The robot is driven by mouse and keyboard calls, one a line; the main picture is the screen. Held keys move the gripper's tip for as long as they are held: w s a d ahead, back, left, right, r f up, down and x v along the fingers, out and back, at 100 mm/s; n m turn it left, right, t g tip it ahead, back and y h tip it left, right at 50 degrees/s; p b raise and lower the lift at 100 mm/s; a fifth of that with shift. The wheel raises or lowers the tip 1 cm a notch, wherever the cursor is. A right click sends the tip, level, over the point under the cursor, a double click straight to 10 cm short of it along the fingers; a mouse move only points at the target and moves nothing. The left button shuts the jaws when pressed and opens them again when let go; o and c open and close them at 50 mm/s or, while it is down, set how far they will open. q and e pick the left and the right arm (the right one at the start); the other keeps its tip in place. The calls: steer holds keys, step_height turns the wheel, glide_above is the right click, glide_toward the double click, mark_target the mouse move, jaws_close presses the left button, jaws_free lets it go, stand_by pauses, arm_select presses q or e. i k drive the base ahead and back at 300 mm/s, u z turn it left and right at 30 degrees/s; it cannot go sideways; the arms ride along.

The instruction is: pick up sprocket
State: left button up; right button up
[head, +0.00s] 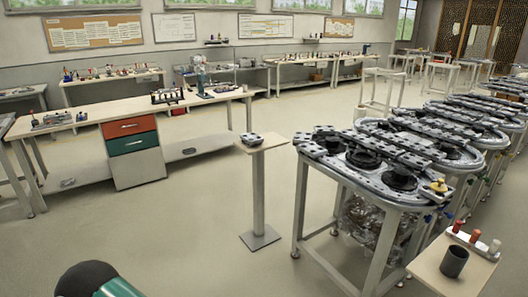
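A small grey and dark part (252,138) lies on the square top of a thin pedestal stand (262,180) near the middle of the head view. It is too small to tell whether it is a sprocket. Black round toothed-looking discs (398,178) sit on the near ring track table (345,183) to the right. A brass-coloured piece (438,187) sits at that table's right corner. I cannot tell which of these is the sprocket. Neither of my grippers shows; only a dark and green rounded part of my arm is at the bottom left.
A long bench (70,118) with red and green drawers stands at the left. More ring track tables (470,140) line up behind the near one. A small side table (440,275) at bottom right carries a dark cup (454,261) and several small cylinders. Open floor (200,235) lies ahead.

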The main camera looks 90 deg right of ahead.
mark_target(375, 161)
steer(key=u, duration=0.85)
steer(key=i, duration=0.15)
steer(key=z, duration=2.4)
steer(key=i, duration=0.2)
steer(key=z, duration=1.9)
steer(key=i, duration=1.7)
steer(key=u, duration=0.4)
